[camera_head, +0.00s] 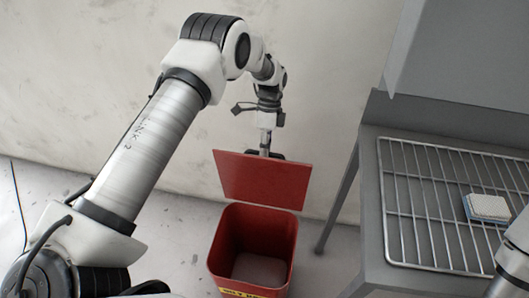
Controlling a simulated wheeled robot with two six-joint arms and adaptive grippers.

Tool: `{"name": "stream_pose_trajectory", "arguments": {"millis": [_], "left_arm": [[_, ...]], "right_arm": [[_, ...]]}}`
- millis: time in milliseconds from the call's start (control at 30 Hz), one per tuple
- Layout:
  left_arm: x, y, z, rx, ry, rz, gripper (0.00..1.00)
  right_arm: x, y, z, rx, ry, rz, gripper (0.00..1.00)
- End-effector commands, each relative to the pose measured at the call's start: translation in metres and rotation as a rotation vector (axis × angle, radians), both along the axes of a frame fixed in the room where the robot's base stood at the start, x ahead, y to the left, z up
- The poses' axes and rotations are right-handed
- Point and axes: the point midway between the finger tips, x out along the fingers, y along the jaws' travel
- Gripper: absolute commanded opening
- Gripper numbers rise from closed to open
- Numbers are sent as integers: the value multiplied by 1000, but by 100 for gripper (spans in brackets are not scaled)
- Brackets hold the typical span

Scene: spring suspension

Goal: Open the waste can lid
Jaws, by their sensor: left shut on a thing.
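A red waste can (235,250) stands on the floor at the bottom middle of the head view. Its red lid (262,180) is tilted up steeply at the back of the can, and the inside of the can shows empty. My left gripper (265,149) is behind the lid's upper edge and shut on the lid; its fingertips are partly hidden by the lid. Part of my right arm shows at the lower right edge, but its gripper is out of view.
A grey metal table (369,214) with a wire rack (425,203) stands to the right of the can. A sponge (488,207) lies on the rack. A pale wall (325,60) is close behind my left arm. A cable (17,200) hangs at the far left.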

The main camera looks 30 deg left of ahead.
Motion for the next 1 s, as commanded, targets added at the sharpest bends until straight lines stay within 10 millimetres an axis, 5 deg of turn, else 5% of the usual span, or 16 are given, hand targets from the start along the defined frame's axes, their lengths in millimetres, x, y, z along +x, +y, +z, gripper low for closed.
{"name": "stream_pose_trajectory", "arguments": {"millis": [333, 367, 400, 767, 1000], "left_arm": [[-3, 0, -6, 1, 10, 0, 0], [-3, 0, -6, 1, 10, 0, 26], [-3, 0, -6, 1, 10, 0, 40], [0, 0, 0, 0, 3, 0, 41], [21, 6, 41, 0, 1, 0, 41]], "right_arm": [[0, 0, -1, 0, 0, 0, 40], [0, 0, -1, 0, 0, 0, 40], [0, 0, -1, 0, 0, 0, 40], [0, 0, 0, 0, 0, 0, 40], [0, 0, 0, 0, 0, 0, 40]]}}
